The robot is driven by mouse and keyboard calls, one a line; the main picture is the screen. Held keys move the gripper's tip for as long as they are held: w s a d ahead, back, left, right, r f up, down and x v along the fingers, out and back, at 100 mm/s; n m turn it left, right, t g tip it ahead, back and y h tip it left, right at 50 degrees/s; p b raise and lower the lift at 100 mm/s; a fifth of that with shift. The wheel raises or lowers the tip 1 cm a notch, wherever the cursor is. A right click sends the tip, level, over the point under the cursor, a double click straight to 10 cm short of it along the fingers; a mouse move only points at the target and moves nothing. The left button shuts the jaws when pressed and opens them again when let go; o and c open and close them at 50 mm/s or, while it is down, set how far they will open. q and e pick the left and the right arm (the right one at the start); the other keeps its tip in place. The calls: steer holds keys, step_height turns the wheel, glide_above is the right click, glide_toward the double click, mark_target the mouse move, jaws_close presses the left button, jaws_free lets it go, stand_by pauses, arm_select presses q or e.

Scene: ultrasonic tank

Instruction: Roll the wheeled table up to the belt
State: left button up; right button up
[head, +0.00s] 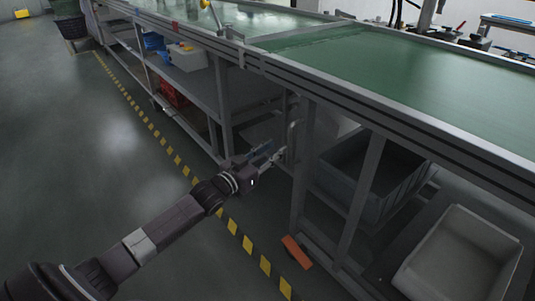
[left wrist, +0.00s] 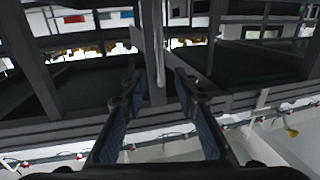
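A long green-topped frame at right (head: 400,75) looks like the wheeled table; an orange part (head: 297,251) shows at the foot of its leg. A green belt surface (head: 215,15) runs on beyond it to the upper left. The two meet near a seam, and I cannot tell if a small gap is left. My left gripper (head: 272,152) is at the table's near-left corner, close to a vertical grey handle (head: 292,138). In the left wrist view the gripper (left wrist: 157,82) is open, with a vertical bar (left wrist: 158,45) between or just beyond its fingertips. My right gripper is out of view.
A grey-blue crate (head: 355,185) and a pale bin (head: 460,255) sit below the table top. Shelves under the belt hold a white box (head: 187,57) and a red crate (head: 172,92). Yellow-black floor tape (head: 170,145) runs alongside. The floor at left is clear.

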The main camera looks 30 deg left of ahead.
arm_select(q)
steer(key=shift+s+a, duration=0.2)
steer(key=shift+s, duration=1.1)
